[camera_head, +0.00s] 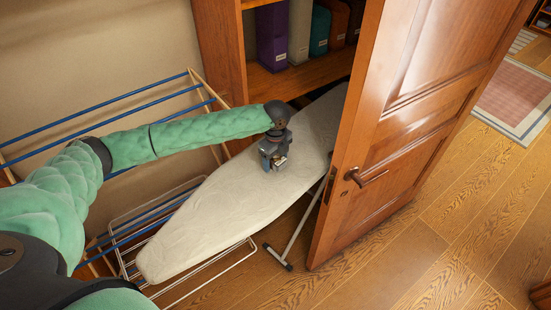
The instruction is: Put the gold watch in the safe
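My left gripper (275,161) is over the beige ironing board (218,205), pointing down close to its surface, near the board's far half. A small pale, gold-toned patch shows at its fingertips. It is too small to tell whether this is the gold watch or part of the gripper, or whether the fingers are open or shut. I cannot make out the gold watch elsewhere. No safe is in view. My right gripper is not in view.
An open wooden door (405,130) stands right of the board and hides part of its far end. A drying rack (120,105) with blue bars stands at the left wall. A wooden shelf (300,75) holds several binders. The wooden floor (440,245) at right is mostly clear.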

